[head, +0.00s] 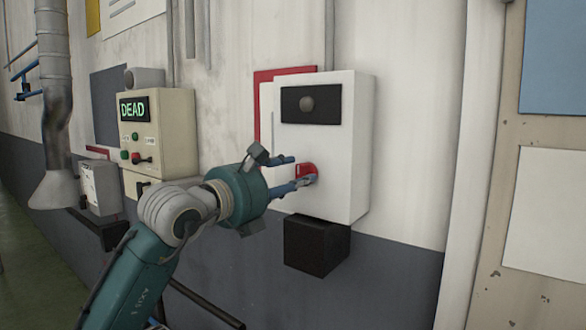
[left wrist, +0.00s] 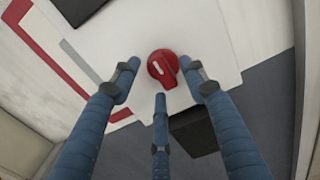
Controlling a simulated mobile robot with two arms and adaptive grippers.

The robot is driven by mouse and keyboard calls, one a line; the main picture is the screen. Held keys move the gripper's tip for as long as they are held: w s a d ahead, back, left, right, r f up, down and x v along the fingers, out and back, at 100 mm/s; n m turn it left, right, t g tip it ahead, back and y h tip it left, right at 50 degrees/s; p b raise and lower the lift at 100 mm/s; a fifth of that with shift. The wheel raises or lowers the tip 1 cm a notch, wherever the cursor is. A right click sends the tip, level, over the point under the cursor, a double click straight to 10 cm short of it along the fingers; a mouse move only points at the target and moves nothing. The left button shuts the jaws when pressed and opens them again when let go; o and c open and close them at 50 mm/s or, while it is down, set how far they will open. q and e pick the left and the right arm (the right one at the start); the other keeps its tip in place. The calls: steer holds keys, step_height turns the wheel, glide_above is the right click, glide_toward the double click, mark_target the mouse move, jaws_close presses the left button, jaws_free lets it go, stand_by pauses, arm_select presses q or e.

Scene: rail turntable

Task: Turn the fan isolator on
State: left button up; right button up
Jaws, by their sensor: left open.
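The fan isolator looks to be the white box (head: 348,135) on the wall, with a dark panel at its top and a red rotary knob (head: 306,169) on its front. My left gripper (head: 297,171) is in front of the knob and partly covers it. In the left wrist view the red knob (left wrist: 163,68) lies just beyond the fingertips (left wrist: 160,80), with a pale line across its face. The blue fingers are spread around it, and I cannot tell whether any touches it. My left gripper is open and empty. My right gripper is not in view.
A beige control box (head: 170,120) with a green "DEAD" display stands left of the white box. A black box (head: 316,246) juts out below the white one. A grey duct (head: 52,90) comes down at far left. A pale pillar (head: 472,160) stands at right.

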arm_select(q)
steer(key=shift+w+d, duration=0.2)
steer(key=shift+w, duration=0.15)
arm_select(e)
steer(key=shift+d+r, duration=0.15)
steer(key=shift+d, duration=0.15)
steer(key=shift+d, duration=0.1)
arm_select(q)
jaws_close()
